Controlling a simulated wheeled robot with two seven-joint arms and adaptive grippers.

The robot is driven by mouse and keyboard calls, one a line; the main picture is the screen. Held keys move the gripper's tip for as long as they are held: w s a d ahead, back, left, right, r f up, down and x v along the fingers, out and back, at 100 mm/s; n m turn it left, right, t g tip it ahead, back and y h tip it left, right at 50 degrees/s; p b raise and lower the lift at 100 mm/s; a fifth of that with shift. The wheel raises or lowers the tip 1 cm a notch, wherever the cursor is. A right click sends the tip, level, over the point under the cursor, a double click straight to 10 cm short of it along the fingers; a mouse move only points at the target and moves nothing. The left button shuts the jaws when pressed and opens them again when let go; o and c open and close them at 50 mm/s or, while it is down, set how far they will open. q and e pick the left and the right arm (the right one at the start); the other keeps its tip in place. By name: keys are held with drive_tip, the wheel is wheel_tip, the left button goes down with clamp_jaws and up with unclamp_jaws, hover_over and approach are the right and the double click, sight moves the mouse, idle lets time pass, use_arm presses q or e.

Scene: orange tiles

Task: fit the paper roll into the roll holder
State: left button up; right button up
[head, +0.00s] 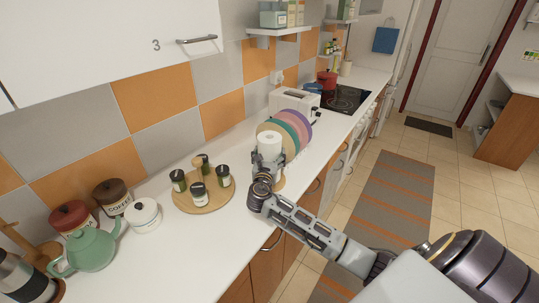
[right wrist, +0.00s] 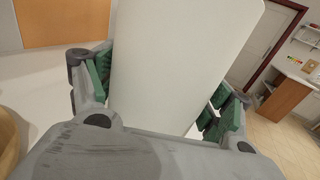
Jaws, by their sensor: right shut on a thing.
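The white paper roll (head: 270,146) stands roughly upright between the fingers of my right gripper (head: 268,163), over the right part of the counter. In the right wrist view the roll (right wrist: 180,65) fills the space between the green finger pads of the gripper (right wrist: 160,90), which is shut on it. A tan piece shows low beside the gripper in the head view, but the gripper and roll cover most of it. I cannot tell whether it is the roll holder, and I cannot clearly make out the holder elsewhere. My left gripper is not in view.
Colored plates (head: 303,110) stand upright just behind the roll, with a white toaster (head: 290,101) beyond. A round wooden tray (head: 207,204) with several jars lies to the left. A teapot (head: 92,248) and canisters stand at far left. The front counter is clear.

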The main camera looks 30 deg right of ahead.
drive_tip(key=shift+f, duration=0.35)
drive_tip(key=o, duration=1.1)
drive_tip(key=shift+s, duration=0.1)
drive_tip(key=v, duration=1.2)
drive_tip(key=shift+a, duration=0.1)
idle(0.6)
